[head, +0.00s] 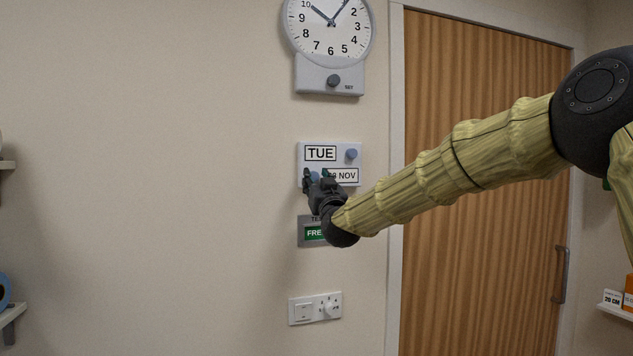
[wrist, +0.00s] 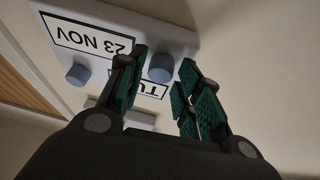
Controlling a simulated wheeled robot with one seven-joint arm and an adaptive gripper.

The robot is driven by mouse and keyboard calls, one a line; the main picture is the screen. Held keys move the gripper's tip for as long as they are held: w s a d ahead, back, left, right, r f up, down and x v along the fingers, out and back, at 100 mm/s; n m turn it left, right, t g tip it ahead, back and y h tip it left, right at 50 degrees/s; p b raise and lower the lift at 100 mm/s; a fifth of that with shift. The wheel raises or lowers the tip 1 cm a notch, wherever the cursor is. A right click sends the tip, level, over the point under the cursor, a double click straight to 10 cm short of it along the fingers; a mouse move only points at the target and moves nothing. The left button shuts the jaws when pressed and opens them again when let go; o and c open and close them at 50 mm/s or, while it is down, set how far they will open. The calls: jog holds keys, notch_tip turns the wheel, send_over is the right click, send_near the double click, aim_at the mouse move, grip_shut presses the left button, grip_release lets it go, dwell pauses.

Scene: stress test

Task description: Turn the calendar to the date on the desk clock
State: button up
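The calendar (head: 329,145) is a white wall panel with two windows and two blue knobs. Its upper window (head: 320,153) reads TUE, with the day knob (head: 351,154) to its right. The lower date window (head: 345,175) ends in NOV; it looks like 23 NOV, upside down in the wrist view (wrist: 85,38). My gripper (head: 316,178) is at the date knob, left of that window. In the wrist view my gripper (wrist: 164,62) is open, its fingers either side of the date knob (wrist: 161,66). Contact cannot be told. No desk clock is in view.
A wall clock (head: 330,25) with a SET knob (head: 334,81) hangs above. A sign with a green field (head: 313,233) is just below the calendar, partly behind my gripper. A switch plate (head: 315,308) is lower. A wooden door (head: 480,90) stands right. Shelves are at both edges.

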grip_shut()
jog(key=shift+m+b, duration=0.3)
jog(key=shift+m, duration=0.1)
jog(key=m+h, duration=0.1)
jog(key=m+h+b, duration=0.1)
jog(key=m, duration=0.1)
jog(key=shift+a+m, duration=0.2)
jog(key=shift+m, duration=0.1)
jog(key=shift+s+r+m+g+h+b, duration=0.15)
jog(key=shift+m+h+b, duration=0.15)
jog(key=shift+m+h, duration=0.9)
jog(key=shift+w+m+g+h+b, duration=0.2)
jog(key=shift+m+h, duration=0.3)
jog(key=shift+m, duration=1.4)
jog(key=o, duration=0.5)
grip_release()
